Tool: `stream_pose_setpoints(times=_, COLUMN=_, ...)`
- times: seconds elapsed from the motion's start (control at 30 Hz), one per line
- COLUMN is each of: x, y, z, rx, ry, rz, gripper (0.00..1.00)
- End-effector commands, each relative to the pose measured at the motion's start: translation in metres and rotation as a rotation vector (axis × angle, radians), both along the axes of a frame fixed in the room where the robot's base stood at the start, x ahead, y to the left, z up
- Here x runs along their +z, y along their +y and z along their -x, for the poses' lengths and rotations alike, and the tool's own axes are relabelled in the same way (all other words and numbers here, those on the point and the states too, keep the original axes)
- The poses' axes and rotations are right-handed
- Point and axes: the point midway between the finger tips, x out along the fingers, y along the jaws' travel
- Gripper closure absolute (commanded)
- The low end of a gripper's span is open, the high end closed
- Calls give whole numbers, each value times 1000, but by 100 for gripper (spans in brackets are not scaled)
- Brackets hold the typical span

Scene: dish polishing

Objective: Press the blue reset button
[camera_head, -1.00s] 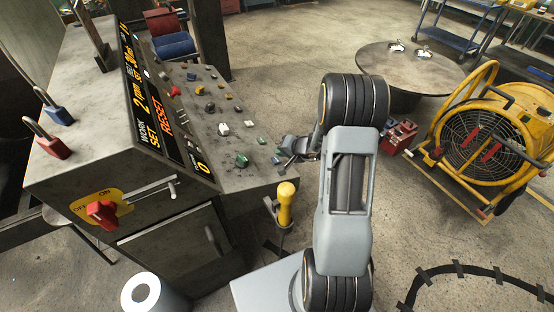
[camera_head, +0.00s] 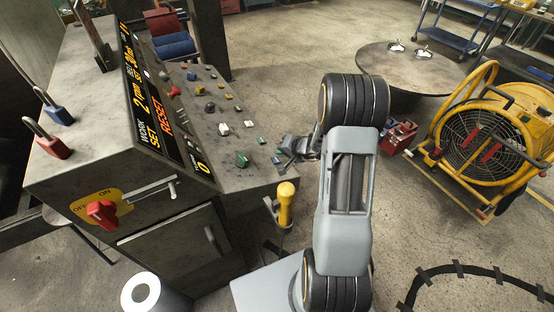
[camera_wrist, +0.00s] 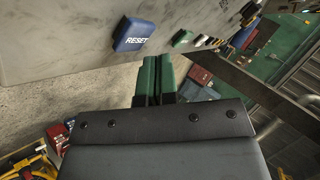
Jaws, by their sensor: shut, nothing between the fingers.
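The blue reset button (camera_wrist: 134,34) is a square cap with white RESET lettering on the grey console panel (camera_wrist: 60,45). In the wrist view it is just beyond and left of my gripper's green fingertips (camera_wrist: 158,62). The fingers are together, with nothing between them. A gap shows in the picture between the fingertips and the button; contact is not visible. In the head view the button (camera_head: 276,160) is small, at the panel's lower right edge, and my gripper (camera_head: 287,148) is close beside it, partly hidden by my arm.
A green button (camera_wrist: 182,38) is right of the blue one in the wrist view. Several other knobs and buttons cover the panel. A yellow-topped lever (camera_head: 286,200) stands near my arm. A yellow fan (camera_head: 490,140) and round table (camera_head: 385,66) are at right.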

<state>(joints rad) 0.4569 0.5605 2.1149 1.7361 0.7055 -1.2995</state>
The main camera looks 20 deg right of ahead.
Motion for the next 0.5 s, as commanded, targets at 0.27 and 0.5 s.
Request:
stream_pose_setpoints(times=0.27, x=-2, y=0, z=0, rx=1, ry=0, rz=1, gripper=100)
stream_pose_setpoints(times=0.5, x=-8, y=2, z=0, rx=0, ry=0, rz=0, gripper=100)
